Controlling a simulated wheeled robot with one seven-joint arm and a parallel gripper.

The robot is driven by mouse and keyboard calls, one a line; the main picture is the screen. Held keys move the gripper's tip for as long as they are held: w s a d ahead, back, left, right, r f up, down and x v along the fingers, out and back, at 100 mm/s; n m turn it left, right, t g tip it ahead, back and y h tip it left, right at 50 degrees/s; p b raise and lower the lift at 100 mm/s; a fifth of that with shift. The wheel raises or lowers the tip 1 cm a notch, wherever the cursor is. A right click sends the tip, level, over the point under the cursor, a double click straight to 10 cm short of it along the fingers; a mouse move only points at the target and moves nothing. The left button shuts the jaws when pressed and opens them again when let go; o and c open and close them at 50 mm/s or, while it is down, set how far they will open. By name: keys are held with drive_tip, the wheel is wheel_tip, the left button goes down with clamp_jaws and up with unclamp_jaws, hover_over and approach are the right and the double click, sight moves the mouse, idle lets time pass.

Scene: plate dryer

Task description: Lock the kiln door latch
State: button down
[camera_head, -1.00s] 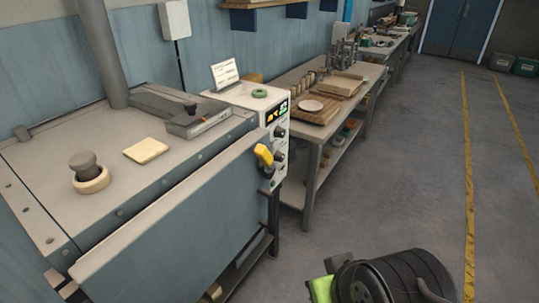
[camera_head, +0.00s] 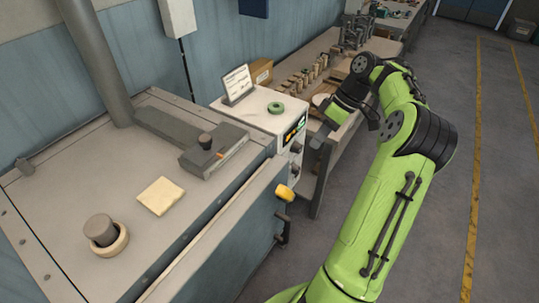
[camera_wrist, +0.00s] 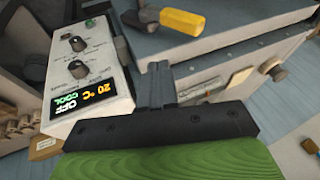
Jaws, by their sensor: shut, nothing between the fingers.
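The kiln (camera_head: 75,190) is a large grey box at the left of the head view. Its latch has a yellow grip (camera_head: 286,193) at the door's right edge, beside the control panel. The yellow grip (camera_wrist: 182,21) also shows at the top of the wrist view, with a dark pivot part at its left. My gripper (camera_head: 319,140) hangs in front of the control panel, right of and beyond the latch in the head view. In the wrist view my gripper's fingers (camera_wrist: 157,72) are together and empty, pointing toward the latch without visibly touching it. Whether the latch is engaged is unclear.
The control panel (camera_wrist: 89,70) has knobs and a display reading 20 °C, OFF, COOL. A dark handle (camera_head: 285,230) juts out below the yellow grip. A workbench (camera_head: 325,60) with small pottery stands behind. The floor (camera_head: 500,180) at right is open.

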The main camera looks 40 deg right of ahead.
sight(283, 193)
drive_tip(key=b+x, duration=0.1)
drive_tip(key=x, duration=0.3)
drive_tip(key=s+b+x, duration=0.1)
drive_tip(key=b+x, duration=0.1)
drive_tip(key=x, duration=0.2)
drive_tip(key=a+b+x, duration=0.1)
drive_tip(key=b+x, duration=0.1)
drive_tip(key=x, duration=0.2)
drive_tip(key=shift+s+a, duration=0.2)
drive_tip(key=shift+s, duration=0.1)
drive_tip(key=shift+s+a+f, duration=0.1)
drive_tip(key=shift+s+a, duration=0.1)
drive_tip(key=shift+a, duration=0.3)
drive_tip(key=shift+d, duration=0.1)
drive_tip(key=shift+b, duration=0.3)
